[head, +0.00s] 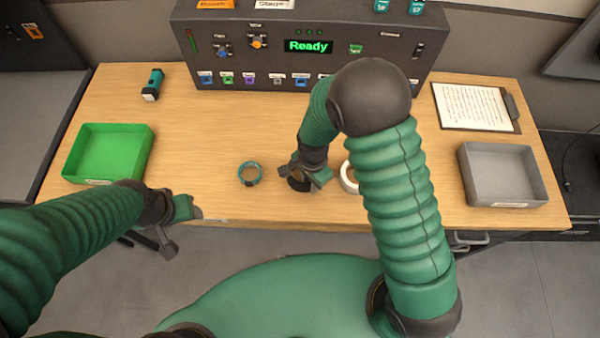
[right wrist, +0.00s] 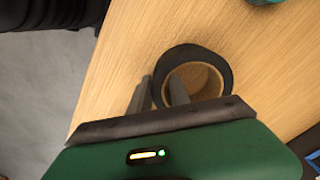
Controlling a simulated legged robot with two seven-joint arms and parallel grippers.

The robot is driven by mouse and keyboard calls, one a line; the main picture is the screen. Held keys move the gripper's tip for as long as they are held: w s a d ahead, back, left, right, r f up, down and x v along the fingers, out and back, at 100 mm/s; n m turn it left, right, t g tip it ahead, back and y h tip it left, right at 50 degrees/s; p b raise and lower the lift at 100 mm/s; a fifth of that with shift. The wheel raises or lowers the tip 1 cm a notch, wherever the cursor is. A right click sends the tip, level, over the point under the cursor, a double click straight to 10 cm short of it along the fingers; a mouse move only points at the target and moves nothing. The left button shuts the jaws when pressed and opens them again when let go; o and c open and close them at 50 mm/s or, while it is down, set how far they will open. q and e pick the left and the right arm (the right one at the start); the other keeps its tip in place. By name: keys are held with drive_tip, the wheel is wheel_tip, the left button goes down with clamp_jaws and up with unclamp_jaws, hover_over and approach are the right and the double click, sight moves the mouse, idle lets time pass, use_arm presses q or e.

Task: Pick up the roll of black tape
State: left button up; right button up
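The roll of black tape (head: 299,184) is near the table's front edge, partly hidden by my right gripper (head: 303,178). In the right wrist view the roll (right wrist: 222,66) shows a black outside and a brown cardboard core. My right gripper (right wrist: 160,82) has one finger outside the roll's left wall and the other inside its hole, with the wall pinched between them. I cannot tell whether the roll is off the table. My left gripper (head: 197,212) is by the front edge at the left; its fingers are too small to read.
A teal tape roll (head: 250,174) lies left of the black one, and a white roll (head: 347,178) lies right, partly behind my right arm. A green tray (head: 137,155) is at left, a grey tray (head: 505,200) at right. A control console (head: 290,75) stands at the back.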

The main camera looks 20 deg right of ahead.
drive_tip(key=shift+d, duration=0.35)
clamp_jaws()
drive_tip(key=shift+d+f, duration=0.1)
drive_tip(key=shift+d, duration=0.25)
